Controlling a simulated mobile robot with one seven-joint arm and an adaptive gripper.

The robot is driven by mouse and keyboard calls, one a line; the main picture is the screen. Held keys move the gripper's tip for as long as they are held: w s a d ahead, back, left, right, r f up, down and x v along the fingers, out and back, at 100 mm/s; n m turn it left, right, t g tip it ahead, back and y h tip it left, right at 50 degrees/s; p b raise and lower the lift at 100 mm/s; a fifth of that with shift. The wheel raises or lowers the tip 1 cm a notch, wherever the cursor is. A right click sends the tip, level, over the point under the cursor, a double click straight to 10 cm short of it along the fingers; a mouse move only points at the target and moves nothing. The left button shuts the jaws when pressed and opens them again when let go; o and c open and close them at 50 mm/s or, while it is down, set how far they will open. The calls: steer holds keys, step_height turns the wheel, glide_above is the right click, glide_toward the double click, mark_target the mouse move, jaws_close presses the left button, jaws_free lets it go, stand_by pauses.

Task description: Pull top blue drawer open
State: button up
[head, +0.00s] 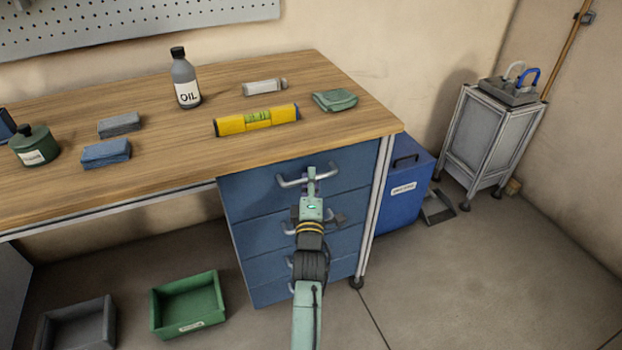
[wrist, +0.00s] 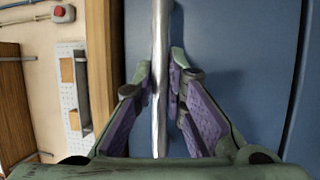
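The top blue drawer (head: 255,188) is at the top of the blue cabinet under the workbench. Its front looks flush with the drawers below. Its silver bar handle (head: 291,183) is partly covered by my gripper (head: 311,172) in the head view. In the wrist view the handle (wrist: 161,30) runs upright between the purple pads of my gripper (wrist: 163,75). The fingers are close in on both sides of the bar and look shut on it. The blue drawer front (wrist: 235,60) fills much of the wrist view behind the fingers.
On the wooden bench top (head: 180,135) are a yellow level (head: 235,126), an oil bottle (head: 185,80) and a green cloth (head: 335,100). A green bin (head: 188,305) and a grey bin (head: 80,325) lie on the floor at left. A blue box (head: 400,195) stands right of the cabinet.

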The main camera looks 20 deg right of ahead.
jaws_close()
stand_by(0.3)
